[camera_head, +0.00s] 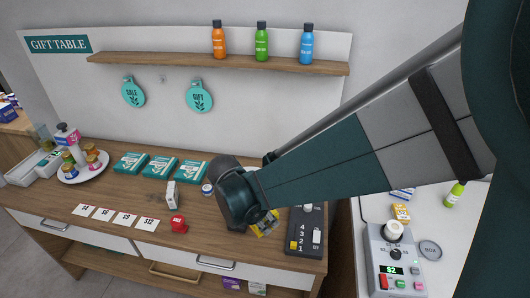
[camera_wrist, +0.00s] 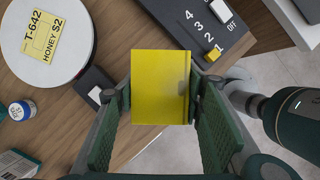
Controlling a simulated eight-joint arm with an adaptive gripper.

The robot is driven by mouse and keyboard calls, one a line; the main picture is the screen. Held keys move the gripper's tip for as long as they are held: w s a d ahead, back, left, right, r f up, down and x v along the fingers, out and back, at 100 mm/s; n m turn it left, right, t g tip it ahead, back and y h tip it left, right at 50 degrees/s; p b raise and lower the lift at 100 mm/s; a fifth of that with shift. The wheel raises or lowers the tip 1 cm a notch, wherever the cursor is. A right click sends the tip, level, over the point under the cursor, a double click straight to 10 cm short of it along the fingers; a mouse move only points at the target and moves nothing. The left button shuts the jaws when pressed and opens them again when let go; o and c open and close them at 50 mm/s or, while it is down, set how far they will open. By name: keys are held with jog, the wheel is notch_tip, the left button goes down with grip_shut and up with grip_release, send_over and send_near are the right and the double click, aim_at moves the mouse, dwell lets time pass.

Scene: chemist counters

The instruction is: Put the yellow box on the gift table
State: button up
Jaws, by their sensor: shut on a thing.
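The yellow box (camera_wrist: 160,85) sits between my gripper's two green fingers (camera_wrist: 160,115) in the wrist view. The fingers are shut on its sides. In the head view my gripper (camera_head: 262,222) is over the right part of the gift table (camera_head: 125,195), a wooden counter under a "GIFT TABLE" sign. Only a small part of the box shows there, mostly hidden by my gripper and arm. I cannot tell how high above the wood it is.
A black switch panel (camera_head: 305,232) stands just right of my gripper. A red button (camera_head: 179,224), a small white box (camera_head: 171,194), price cards (camera_head: 115,217) and teal boxes (camera_head: 160,167) lie left. A round label plate (camera_wrist: 40,45) is near.

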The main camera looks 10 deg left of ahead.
jog(key=shift+f, duration=2)
jog(key=shift+f+b, duration=0.5)
jog(key=shift+f, duration=1.6)
jog(key=shift+f, duration=0.15)
jog(key=o, duration=0.9)
jog(key=shift+r, duration=0.2)
jog(key=shift+p+v, duration=0.75)
jog(key=shift+v, duration=5.2)
